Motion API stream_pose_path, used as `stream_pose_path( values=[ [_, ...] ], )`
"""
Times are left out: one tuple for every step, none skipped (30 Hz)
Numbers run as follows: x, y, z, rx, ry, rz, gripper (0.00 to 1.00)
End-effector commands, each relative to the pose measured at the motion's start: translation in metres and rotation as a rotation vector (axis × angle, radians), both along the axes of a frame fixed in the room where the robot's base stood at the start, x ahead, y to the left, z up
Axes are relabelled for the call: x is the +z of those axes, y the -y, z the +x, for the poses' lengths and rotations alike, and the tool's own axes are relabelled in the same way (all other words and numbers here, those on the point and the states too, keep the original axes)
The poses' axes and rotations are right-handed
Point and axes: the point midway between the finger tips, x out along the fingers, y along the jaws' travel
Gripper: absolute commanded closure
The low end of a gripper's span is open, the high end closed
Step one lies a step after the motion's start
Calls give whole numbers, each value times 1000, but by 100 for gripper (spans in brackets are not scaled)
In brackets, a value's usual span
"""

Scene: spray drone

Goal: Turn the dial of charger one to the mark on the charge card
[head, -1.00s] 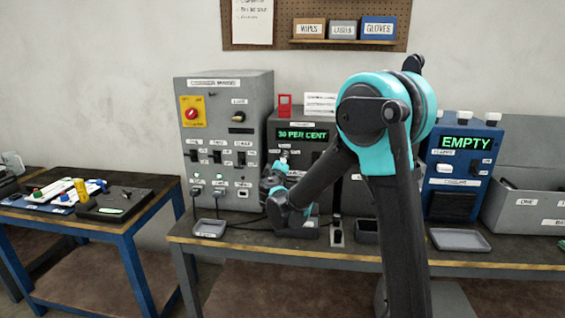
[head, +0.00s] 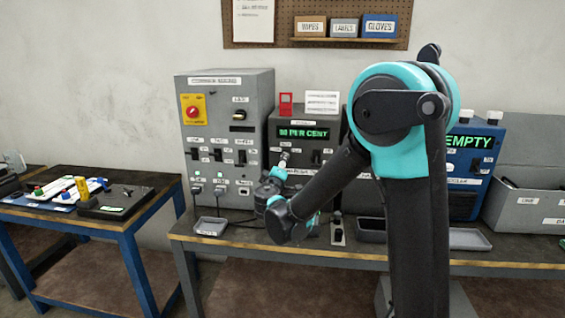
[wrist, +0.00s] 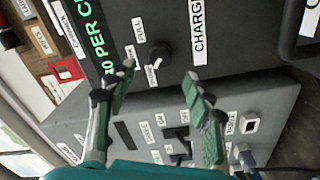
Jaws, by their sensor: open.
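A dark grey charger (head: 275,130) stands on the bench with a green display (head: 303,133) reading a percentage; its first digit is unclear. In the wrist view, its black dial (wrist: 160,54) sits beside small white labels, one reading FULL, and a larger label starting CHARG. My gripper (wrist: 160,72) is open, its green-padded fingers on either side of the dial and apart from it.
A grey cabinet (head: 225,100) with switches and a red knob stands left of the charger. A blue unit (head: 478,150) reading EMPTY stands to the right, partly behind my arm. A small tray (head: 210,227) and cables lie at the bench front. A red tag (head: 286,104) stands above the charger.

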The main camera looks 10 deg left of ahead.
Motion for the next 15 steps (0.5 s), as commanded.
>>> stream_pose_path(
  values=[
    [0, -1, -11, 3, 0, 0, 48],
    [0, -2, -17, 3, 0, 0, 48],
    [0, -2, -24, 3, 0, 0, 48],
    [0, -2, -29, 3, 0, 0, 48],
    [0, -2, -34, 2, 0, 0, 48],
    [0, -3, -39, 2, 0, 0, 48],
    [0, -3, -43, 2, 0, 0, 48],
    [0, -2, -46, 2, 0, 0, 48],
    [0, -2, -50, 1, -1, 0, 48],
    [0, -2, -52, 1, 0, 0, 48],
    [0, -2, -54, 1, 0, 0, 48],
    [0, -2, -56, 1, 0, 0, 48],
    [0, -2, -56, 0, 0, 0, 48],
    [0, -2, -57, 0, 0, 0, 48],
    [0, -2, -58, 0, 0, 0, 48]
  ],
)
